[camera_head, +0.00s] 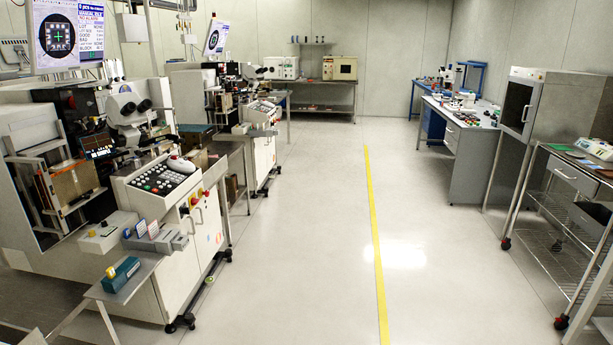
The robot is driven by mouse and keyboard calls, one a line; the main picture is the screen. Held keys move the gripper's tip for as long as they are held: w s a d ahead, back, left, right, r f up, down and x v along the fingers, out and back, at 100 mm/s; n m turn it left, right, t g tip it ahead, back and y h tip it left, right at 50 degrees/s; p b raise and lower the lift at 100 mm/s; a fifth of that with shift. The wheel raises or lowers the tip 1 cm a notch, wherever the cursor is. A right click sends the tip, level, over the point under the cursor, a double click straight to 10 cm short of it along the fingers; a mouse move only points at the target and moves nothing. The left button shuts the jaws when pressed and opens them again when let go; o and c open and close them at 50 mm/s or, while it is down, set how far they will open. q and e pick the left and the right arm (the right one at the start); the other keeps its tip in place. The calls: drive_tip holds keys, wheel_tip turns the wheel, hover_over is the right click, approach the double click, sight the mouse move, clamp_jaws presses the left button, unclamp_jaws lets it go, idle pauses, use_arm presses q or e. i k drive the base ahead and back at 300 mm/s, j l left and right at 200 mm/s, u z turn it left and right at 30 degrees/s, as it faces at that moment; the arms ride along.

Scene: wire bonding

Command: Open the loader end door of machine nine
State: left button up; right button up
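A wire bonding machine (178,262) stands at the near left, with a sloped control panel (160,178), a microscope (128,105) and a monitor (70,35) above. At its left end is an open-looking bay with a metal frame and a brown magazine-like block (75,183). A pale box-shaped cover (30,125) stands above that bay. I cannot tell which part is the loader end door, and no machine number is readable. A second similar machine (262,150) stands farther back. Neither of my grippers is in view.
A yellow floor line (373,225) runs along the clear aisle. A small side shelf (135,280) with a teal device (121,274) juts from the near machine. At right stand a cabinet (515,105), a wire-shelf cart (565,240) and a workbench (470,150).

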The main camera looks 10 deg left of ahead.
sight(174, 278)
drive_tip(key=i+l+u, duration=0.15)
drive_tip(key=i+u, duration=0.25)
drive_tip(key=i, duration=0.2)
drive_tip(key=i+l+u, duration=0.35)
drive_tip(key=i, duration=0.25)
drive_tip(key=i+l+u, duration=0.4)
drive_tip(key=i, duration=0.15)
